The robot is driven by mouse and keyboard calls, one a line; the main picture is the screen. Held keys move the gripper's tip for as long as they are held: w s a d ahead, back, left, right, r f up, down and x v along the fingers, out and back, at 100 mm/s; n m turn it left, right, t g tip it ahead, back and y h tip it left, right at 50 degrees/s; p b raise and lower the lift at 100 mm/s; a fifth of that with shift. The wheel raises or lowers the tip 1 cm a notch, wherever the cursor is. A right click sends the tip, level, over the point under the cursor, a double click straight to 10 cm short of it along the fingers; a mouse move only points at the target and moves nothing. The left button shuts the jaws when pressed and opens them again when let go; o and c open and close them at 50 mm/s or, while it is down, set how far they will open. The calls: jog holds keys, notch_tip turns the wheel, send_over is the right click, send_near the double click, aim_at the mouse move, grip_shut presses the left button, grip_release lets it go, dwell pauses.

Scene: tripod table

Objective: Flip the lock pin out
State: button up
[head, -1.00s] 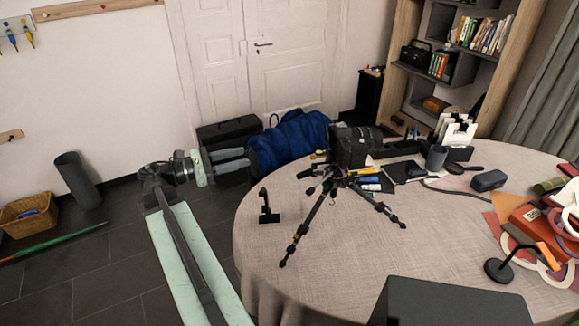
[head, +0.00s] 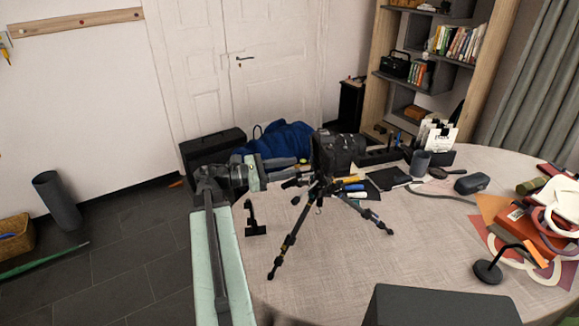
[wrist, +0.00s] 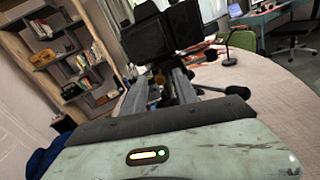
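A black camera (head: 338,152) sits on a small black tripod (head: 290,237), which stands with its legs spread on the round table. In the wrist view the camera (wrist: 150,40) is ahead, with its flip screen out. My gripper (head: 298,167) is at the left of the tripod head, just below the camera. In the wrist view its two grey fingers (wrist: 160,82) are apart, with a small gold-coloured part (wrist: 159,77) between or just beyond their tips. I cannot tell whether this is the lock pin or whether the fingers touch it.
The round table (head: 340,265) has a clear cloth front. A small black stand (head: 254,218) is near its left edge, close to my arm. A dark cup (head: 420,163), a case (head: 474,183) and a small lamp (head: 488,270) lie to the right. A blue bag (head: 280,140) is behind.

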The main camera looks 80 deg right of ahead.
grip_shut()
dwell(1.4)
